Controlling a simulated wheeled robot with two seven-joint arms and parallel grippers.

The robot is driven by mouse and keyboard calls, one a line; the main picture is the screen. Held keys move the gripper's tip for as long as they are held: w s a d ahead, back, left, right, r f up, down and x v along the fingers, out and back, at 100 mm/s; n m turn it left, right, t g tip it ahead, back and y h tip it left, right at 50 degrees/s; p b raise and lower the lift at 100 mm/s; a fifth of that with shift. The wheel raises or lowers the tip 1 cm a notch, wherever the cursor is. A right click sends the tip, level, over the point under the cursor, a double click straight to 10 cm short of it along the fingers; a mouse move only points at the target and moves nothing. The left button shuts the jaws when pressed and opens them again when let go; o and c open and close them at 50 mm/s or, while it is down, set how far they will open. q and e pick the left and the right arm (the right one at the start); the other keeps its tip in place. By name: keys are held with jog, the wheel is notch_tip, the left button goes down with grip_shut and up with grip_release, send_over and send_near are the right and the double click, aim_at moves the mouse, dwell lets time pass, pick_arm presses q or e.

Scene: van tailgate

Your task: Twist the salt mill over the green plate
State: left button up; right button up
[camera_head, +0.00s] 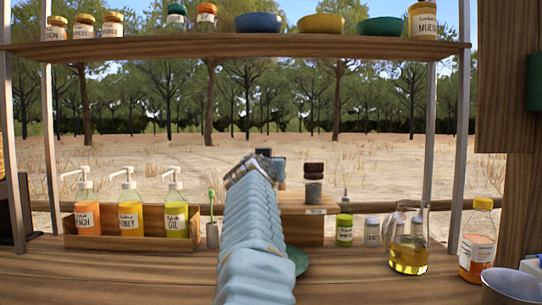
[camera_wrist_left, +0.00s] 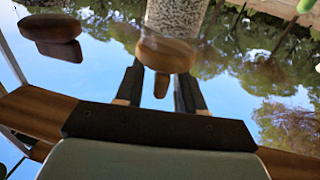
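The salt mill (camera_wrist_left: 178,14) shows in the left wrist view, which is upside down, as a speckled body with a light wooden head (camera_wrist_left: 165,52) and small knob. My left gripper (camera_wrist_left: 160,92) is open, one dark finger on each side of the knob, with gaps between. In the head view my left gripper (camera_head: 270,160) is at the end of the pale blue arm, and the salt mill is hidden behind it. The green plate (camera_head: 299,259) lies on the counter, mostly hidden by the arm. My right gripper is not in view.
A dark-topped mill (camera_head: 314,183) stands on a wooden block (camera_head: 305,230) beside my gripper. To the right are jars, an oil jug (camera_head: 409,240) and a bottle (camera_head: 478,240). Pump bottles (camera_head: 130,212) stand left in a crate. A shelf (camera_head: 240,46) spans above.

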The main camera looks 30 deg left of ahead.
pick_arm(q)
jog(key=shift+x, duration=1.1)
grip_shut()
